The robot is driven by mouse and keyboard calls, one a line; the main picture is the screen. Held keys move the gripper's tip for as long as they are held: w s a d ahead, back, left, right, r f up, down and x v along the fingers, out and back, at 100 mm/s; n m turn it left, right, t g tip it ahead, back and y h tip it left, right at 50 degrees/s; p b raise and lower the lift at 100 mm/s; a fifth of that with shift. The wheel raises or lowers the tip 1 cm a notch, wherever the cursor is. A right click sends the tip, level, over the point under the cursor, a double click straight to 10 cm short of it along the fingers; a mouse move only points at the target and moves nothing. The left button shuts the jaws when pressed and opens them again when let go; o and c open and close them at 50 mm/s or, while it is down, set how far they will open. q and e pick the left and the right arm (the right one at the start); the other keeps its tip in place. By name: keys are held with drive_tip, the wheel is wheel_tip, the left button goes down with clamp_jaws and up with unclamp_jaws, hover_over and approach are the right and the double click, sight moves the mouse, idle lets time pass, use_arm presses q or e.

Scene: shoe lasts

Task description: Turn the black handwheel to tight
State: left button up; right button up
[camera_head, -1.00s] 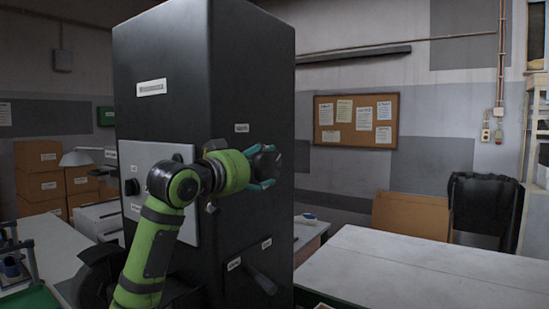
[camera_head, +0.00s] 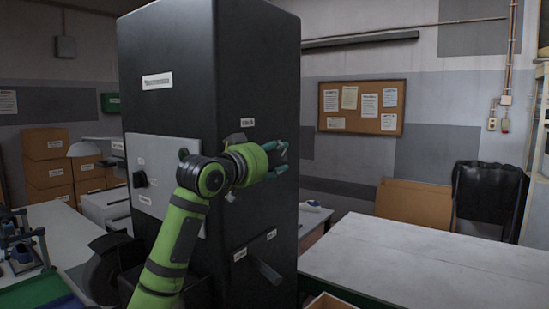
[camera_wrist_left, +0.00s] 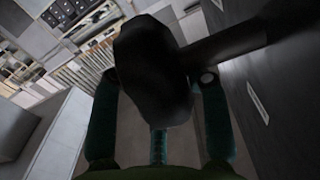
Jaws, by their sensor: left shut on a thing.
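The black handwheel (camera_wrist_left: 150,70) shows large in the left wrist view as a dark, blunt-edged knob. Its thick dark shaft (camera_wrist_left: 230,40) runs right toward the dark cabinet face. My left gripper (camera_head: 281,159), with teal fingers, is at the right side of the tall black cabinet (camera_head: 170,50) in the head view. It is shut on the handwheel, one finger on each side of it. In the head view the gripper and wrist hide most of the handwheel. A small label (camera_head: 247,122) sits on the cabinet above the gripper. My right gripper is not in view.
A black lever (camera_head: 264,271) sticks out low on the cabinet's right face. A white-topped table (camera_head: 400,262) stands at the right, and cardboard boxes (camera_head: 48,160) at the left.

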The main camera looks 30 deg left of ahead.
use_arm(q)
drive_tip(key=shift+r, duration=0.1)
drive_tip(key=shift+g, duration=1.1)
drive_tip(key=shift+w+g+y, duration=0.15)
drive_tip(key=shift+g+y, duration=0.25)
drive_tip(key=shift+g, duration=0.7)
drive_tip(key=shift+w+f+g, duration=0.1)
drive_tip(key=shift+f+g, duration=0.1)
drive_tip(key=shift+g, duration=1.1)
drive_tip(key=o, duration=1.2)
drive_tip(key=shift+c, duration=0.2)
drive_tip(key=v, duration=1.2)
drive_tip(key=shift+d, duration=0.2)
